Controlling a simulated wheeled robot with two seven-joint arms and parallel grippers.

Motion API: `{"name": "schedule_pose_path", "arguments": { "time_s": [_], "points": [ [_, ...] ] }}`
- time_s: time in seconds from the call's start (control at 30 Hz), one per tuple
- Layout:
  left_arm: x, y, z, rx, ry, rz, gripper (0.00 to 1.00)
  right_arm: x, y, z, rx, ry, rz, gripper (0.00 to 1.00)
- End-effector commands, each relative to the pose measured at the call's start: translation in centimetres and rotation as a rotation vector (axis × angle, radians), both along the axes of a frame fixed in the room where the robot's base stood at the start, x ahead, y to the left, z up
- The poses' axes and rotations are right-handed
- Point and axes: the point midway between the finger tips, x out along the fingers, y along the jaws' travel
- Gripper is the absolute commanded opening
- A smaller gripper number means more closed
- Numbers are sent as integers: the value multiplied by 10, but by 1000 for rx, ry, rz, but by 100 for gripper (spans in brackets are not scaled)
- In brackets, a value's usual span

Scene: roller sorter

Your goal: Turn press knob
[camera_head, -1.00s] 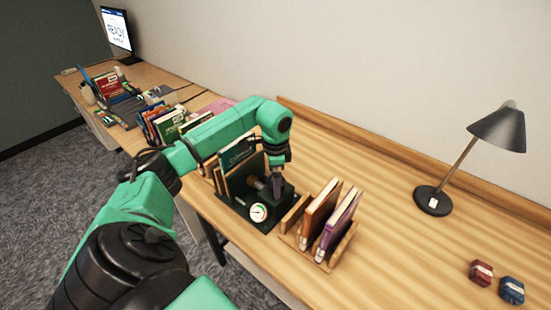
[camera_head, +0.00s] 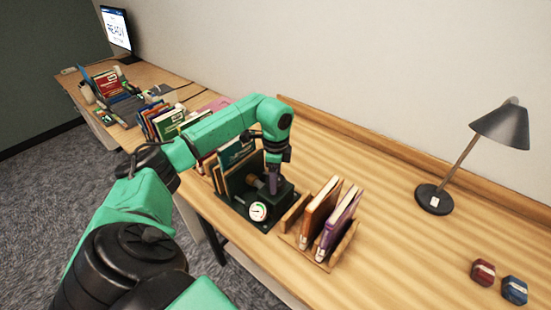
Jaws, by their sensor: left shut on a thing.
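The press (camera_head: 232,208) stands on the wooden table, with a round white gauge (camera_head: 258,211) on its front. A dark green book (camera_head: 240,173) stands upright between its wooden boards. My left gripper (camera_head: 273,188) points down over the right part of the press. It is shut on the press knob, which is mostly hidden by the fingers; a brass-coloured part (camera_head: 256,182) shows just left of the fingers. My right gripper is not in view.
A wooden rack (camera_head: 318,262) with an orange and a purple book stands just right of the press. A black lamp (camera_head: 434,199), a red block (camera_head: 483,272) and a blue block (camera_head: 514,290) are further right. Several books (camera_head: 165,122) stand behind at left. The table's middle right is clear.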

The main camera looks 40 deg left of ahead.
Motion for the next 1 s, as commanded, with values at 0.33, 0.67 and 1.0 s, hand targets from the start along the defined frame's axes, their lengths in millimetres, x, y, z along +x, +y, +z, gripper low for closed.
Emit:
{"name": "schedule_pose_path", "arguments": {
  "time_s": [0.33, 0.67, 1.0],
  "points": [
    [1, 0, 0, 0, -4, -324, 16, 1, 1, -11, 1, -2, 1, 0],
    [1, -1, 0, 0, -3, -638, 16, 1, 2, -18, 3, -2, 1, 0],
    [1, -1, 0, -1, -3, -961, 16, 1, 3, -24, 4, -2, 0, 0]
  ]
}}
